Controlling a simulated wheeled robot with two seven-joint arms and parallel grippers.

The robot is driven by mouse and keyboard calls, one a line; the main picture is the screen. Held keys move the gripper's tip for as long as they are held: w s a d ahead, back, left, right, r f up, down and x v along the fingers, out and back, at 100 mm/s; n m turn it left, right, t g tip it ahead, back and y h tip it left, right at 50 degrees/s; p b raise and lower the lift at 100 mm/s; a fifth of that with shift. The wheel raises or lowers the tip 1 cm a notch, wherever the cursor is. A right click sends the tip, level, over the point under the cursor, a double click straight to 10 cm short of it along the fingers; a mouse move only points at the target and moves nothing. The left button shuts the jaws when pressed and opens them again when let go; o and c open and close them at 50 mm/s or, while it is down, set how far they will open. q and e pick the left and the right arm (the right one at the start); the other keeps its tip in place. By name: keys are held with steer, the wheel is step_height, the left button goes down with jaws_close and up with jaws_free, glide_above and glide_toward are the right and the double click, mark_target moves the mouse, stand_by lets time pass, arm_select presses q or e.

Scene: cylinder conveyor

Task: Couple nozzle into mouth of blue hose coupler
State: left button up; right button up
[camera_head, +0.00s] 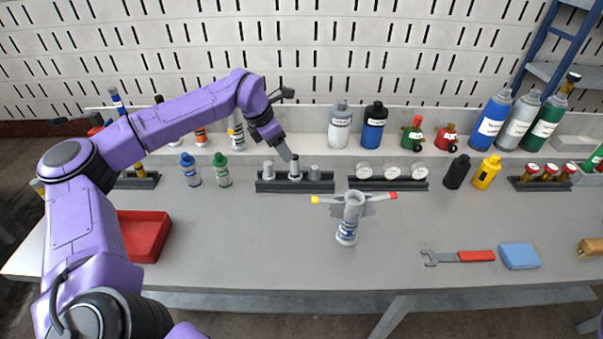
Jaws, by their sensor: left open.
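A grey upright cylinder with a blue label, an open top and side arms with yellow and red tips (347,230) stands in the middle of the table; it looks like the hose coupler, though its body is not blue. A dark rack (270,187) behind it to the left holds 3 grey nozzle-like pieces: a left one (268,170), a middle one (295,172) and a right one (314,173). My left gripper (288,156) is open, pointing down just above the middle piece; contact is hard to tell. My right gripper is out of view.
A second rack with white round pieces (391,172) is right of the nozzle rack. Small blue (190,170) and green (221,170) bottles stand left. A red tray (145,235), a wrench (458,257) and a blue block (519,256) lie nearer. The table's front middle is clear.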

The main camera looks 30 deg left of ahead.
mark_target(295, 167)
arm_select(q)
steer(key=x, duration=0.5)
steer(key=shift+w+f+p, duration=0.15)
steer(key=shift+f+p, duration=0.05)
steer(key=shift+p, duration=0.15)
steer(key=x, duration=0.2)
steer(key=p+x, duration=0.1)
steer(key=x, duration=0.2)
steer(key=shift+w+a+f, duration=0.15)
steer(key=shift+w+f, duration=0.05)
steer(key=shift+w, duration=0.1)
steer(key=shift+r, duration=0.1)
steer(key=c, duration=0.9)
